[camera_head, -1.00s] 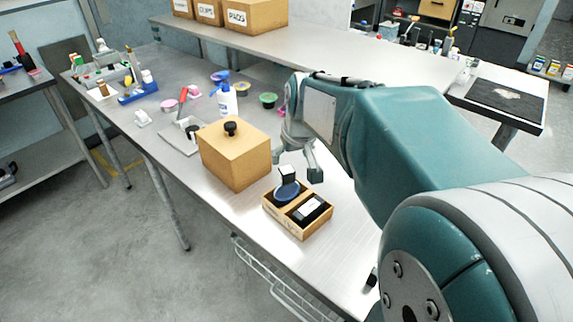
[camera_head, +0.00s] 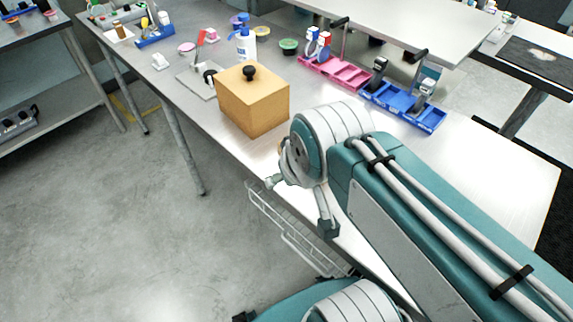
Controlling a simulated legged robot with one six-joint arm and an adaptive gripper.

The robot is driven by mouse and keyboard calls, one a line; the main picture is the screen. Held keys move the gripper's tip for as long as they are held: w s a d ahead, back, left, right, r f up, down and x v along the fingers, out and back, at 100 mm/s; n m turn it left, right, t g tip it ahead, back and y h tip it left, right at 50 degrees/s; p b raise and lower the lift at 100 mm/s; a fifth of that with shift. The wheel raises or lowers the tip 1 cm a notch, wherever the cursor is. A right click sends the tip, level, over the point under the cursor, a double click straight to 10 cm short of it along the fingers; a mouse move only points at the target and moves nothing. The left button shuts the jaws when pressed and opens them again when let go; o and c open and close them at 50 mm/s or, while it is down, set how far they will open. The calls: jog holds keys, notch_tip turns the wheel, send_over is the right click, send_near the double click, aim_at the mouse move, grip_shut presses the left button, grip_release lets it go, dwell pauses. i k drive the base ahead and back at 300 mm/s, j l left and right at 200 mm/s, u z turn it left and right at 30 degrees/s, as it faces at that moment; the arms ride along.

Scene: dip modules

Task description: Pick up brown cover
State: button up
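The brown cover (camera_head: 255,104) is a tan-brown box shape with a black round knob (camera_head: 249,71) on top. It stands upright on the steel table, left of my arm. My gripper (camera_head: 301,206) is in front of and to the right of the cover, near the table's front edge. Its two fingers are spread apart, with nothing visible between them. It does not touch the cover's knob. My wrist hides a little of the table just right of the cover.
A white bottle with a blue top (camera_head: 246,44) stands behind the cover, beside a grey plate (camera_head: 200,82). A pink tray (camera_head: 345,76) and a blue tray (camera_head: 413,113) holding items lie at the back. A wire rack (camera_head: 290,228) hangs below the front edge. The table's right part is clear.

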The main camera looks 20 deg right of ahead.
aim_at(255, 99)
jog(key=j, duration=0.25)
jog(key=i+j, duration=0.3)
jog(key=i, duration=0.2)
jog(key=i+j+z, duration=0.1)
jog(key=i+j, duration=0.15)
jog(key=i, duration=0.3)
